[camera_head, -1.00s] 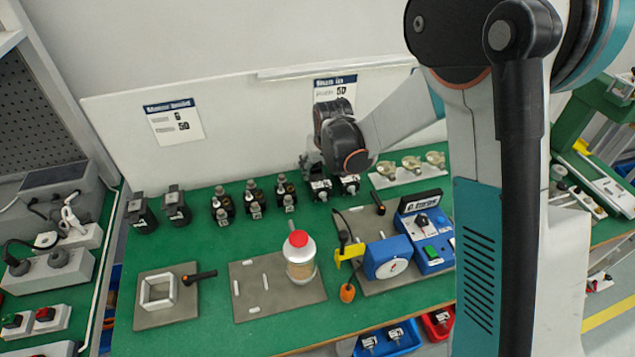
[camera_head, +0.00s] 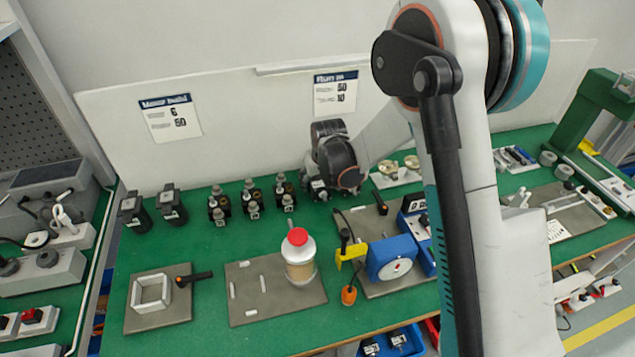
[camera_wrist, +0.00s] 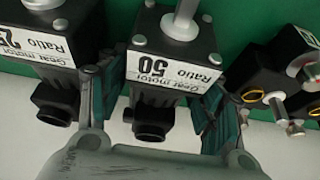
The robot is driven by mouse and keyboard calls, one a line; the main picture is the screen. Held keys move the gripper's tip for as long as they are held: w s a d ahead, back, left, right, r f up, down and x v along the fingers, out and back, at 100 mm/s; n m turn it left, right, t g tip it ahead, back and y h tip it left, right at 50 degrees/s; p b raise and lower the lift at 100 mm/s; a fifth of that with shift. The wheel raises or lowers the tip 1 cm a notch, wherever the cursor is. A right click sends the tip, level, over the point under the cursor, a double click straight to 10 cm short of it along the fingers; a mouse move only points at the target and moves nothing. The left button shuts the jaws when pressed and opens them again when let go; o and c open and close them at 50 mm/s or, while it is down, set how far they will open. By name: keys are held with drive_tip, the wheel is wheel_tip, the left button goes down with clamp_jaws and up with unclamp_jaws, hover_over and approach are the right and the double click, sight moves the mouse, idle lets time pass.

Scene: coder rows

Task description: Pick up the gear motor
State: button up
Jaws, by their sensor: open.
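A gear motor labelled "Ratio 50" (camera_wrist: 160,70), black with a silver shaft and bolts, stands between the two teal fingers of my gripper (camera_wrist: 152,95) in the wrist view. The fingers are open on either side of it; I cannot tell whether they touch it. A second gear motor, its label partly cut off and starting with "2" (camera_wrist: 55,50), stands close by on the left, beside the left finger. In the head view my gripper (camera_head: 322,175) is at the back of the green bench, and the gear motor (camera_head: 318,190) under it is mostly hidden.
Several black parts with silver knobs (camera_head: 251,199) stand left of my gripper, one row of them close to the right finger in the wrist view (camera_wrist: 265,80). Two black blocks (camera_head: 171,206) stand farther left. A red-capped jar (camera_head: 299,258) and a blue device (camera_head: 388,259) stand in front. A white panel (camera_head: 240,110) rises behind.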

drive_tip(key=c, duration=0.9)
drive_tip(key=shift+r, duration=0.1)
drive_tip(key=shift+c, duration=0.2)
